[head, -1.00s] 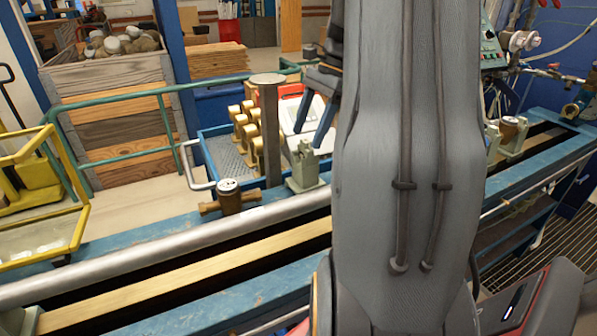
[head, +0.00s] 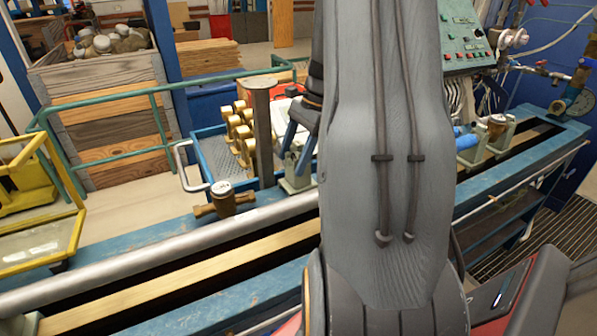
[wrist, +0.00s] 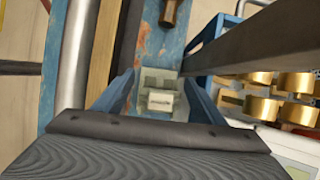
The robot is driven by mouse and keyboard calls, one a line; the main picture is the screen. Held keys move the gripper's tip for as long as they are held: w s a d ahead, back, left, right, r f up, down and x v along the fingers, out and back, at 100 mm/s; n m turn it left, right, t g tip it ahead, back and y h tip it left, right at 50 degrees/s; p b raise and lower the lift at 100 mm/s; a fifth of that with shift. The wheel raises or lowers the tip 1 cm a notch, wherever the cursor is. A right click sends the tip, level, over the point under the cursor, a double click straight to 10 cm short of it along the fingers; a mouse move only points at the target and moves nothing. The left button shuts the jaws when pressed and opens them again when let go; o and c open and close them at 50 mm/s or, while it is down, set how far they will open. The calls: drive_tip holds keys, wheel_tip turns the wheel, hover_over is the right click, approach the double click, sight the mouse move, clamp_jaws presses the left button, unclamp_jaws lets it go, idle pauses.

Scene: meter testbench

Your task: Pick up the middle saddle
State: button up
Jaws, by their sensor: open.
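The middle saddle (head: 298,178) is a pale grey-green block with upright cheeks, standing on the blue bench beside the steel post. My arm hides part of it in the head view. In the wrist view the saddle (wrist: 160,98) lies below and between my two blue fingers. My gripper (head: 296,160) is open and empty, pointing down close above the saddle. The wrist view shows the fingers of my gripper (wrist: 160,82) on its left and right sides, with gaps. I cannot tell the remaining height exactly.
A steel post (head: 263,135) stands close beside the saddle. A brass meter (head: 226,199) sits on the bench to the left. Behind is a blue tray (head: 216,158) with several brass fittings (head: 240,130). Another saddle (head: 472,152) stands far right. A silver pipe (head: 150,248) runs along the bench.

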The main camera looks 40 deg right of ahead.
drive_tip(key=shift+c, duration=0.3)
clamp_jaws()
drive_tip(key=shift+r, duration=0.1)
